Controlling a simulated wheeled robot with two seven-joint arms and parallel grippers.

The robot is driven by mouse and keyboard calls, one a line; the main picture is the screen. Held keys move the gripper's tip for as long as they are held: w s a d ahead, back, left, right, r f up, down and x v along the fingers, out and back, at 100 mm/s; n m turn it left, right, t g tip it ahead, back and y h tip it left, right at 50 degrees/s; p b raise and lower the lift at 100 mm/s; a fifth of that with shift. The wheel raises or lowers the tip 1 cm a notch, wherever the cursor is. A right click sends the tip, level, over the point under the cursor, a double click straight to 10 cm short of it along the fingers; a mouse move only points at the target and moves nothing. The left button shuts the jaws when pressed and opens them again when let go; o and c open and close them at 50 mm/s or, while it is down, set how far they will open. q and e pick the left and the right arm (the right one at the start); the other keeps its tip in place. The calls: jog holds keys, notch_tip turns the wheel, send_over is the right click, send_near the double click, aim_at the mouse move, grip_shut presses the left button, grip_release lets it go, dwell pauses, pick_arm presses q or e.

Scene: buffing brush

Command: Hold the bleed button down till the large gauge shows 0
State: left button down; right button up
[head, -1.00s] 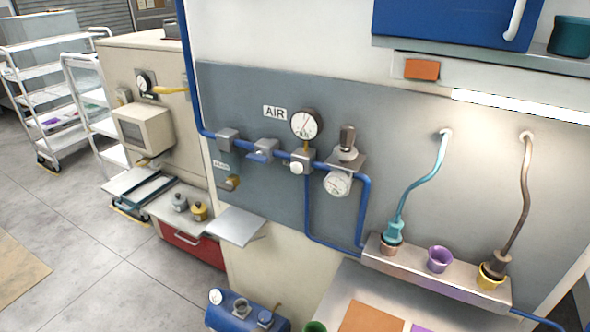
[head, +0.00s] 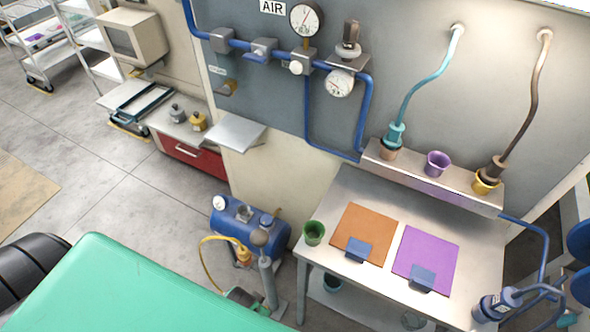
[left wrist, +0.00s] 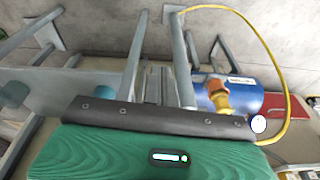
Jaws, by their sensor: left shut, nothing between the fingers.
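A brass fitting (head: 228,89) sticks out of the panel at lower left, beside a small unreadable label. A white round knob (head: 296,67) sits on the blue pipe below the large gauge. I cannot tell for sure which of these is the bleed button.
A smaller gauge (head: 340,83) hangs right of the large one. A shelf plate (head: 235,133) juts out below the panel. A blue tank (head: 236,222) stands on the floor with a yellow hose (left wrist: 278,60). A table (head: 345,184) stands at right.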

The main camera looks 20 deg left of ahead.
pick_arm(q)
jog(key=w+r+n+t, duration=0.35)
jog(key=w+r, duration=0.35)
jog(key=r, duration=0.6)
jog(key=w+a+r+n+t, duration=0.15)
jog(key=w+r+t, duration=0.45)
jog(key=r, duration=0.7)
jog(key=w+r+n+t, duration=0.35)
jog(key=w+r, duration=0.55)
jog(key=r, duration=0.4)
notch_tip(320, 180, up, 17)
jog(key=w+a+n+t+y, duration=0.3)
jog(key=n+t, duration=0.4)
jog(key=t, duration=0.4)
jog(key=shift+r+b, duration=0.2)
jog(key=shift+b, duration=0.15)
jog(key=b, duration=0.2)
send_near(297, 67)
notch_tip(297, 67, up, 5)
jog(key=w+a, duration=0.1)
jog(key=w, duration=0.2)
